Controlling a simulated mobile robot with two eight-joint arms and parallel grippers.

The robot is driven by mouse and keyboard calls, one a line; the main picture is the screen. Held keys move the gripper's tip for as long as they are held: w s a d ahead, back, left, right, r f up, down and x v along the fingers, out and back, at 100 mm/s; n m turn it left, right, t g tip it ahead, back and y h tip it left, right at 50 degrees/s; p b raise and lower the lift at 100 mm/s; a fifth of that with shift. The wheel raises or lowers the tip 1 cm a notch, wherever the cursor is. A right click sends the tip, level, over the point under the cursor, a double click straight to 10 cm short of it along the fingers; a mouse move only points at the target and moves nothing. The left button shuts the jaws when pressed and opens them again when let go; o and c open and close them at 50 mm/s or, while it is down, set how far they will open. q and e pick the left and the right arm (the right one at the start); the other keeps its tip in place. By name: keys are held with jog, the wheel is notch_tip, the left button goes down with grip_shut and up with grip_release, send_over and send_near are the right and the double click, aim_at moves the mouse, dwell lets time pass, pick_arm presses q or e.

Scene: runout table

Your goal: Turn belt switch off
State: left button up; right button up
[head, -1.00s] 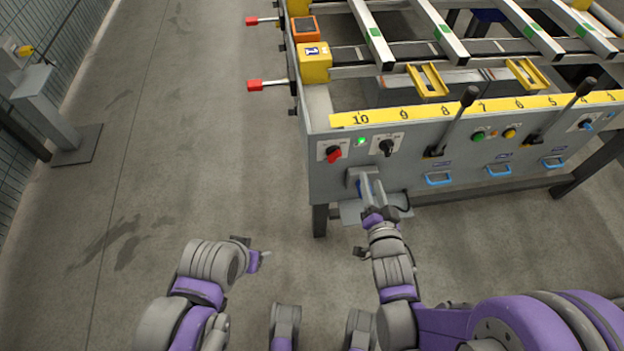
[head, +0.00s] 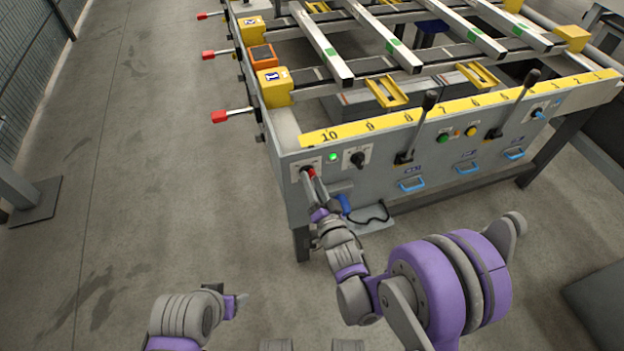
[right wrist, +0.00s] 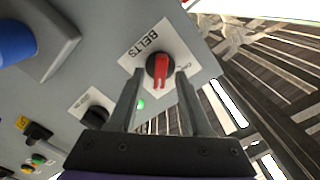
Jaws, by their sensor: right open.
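The belt switch is a red-handled rotary knob (right wrist: 160,68) on a white plate marked BELTS in the right wrist view. In the head view the red knob (head: 311,172) shows at the left end of the table's front panel, partly hidden by my gripper. My right gripper (head: 312,182) is at the knob. In the right wrist view its two fingers (right wrist: 160,82) are open, one on each side of the red handle; contact cannot be told. My left gripper (head: 238,304) is low at the left, away from the panel; its jaw state is unclear.
A green lamp (head: 333,157) and a black rotary switch (head: 357,159) sit right of the knob. Black levers (head: 418,125) stick up from the panel. A blue-handled item (head: 344,204) hangs below. Red-tipped rods (head: 220,116) jut out left.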

jog(key=shift+w+a, duration=0.1)
jog(key=shift+w, duration=0.3)
grip_shut()
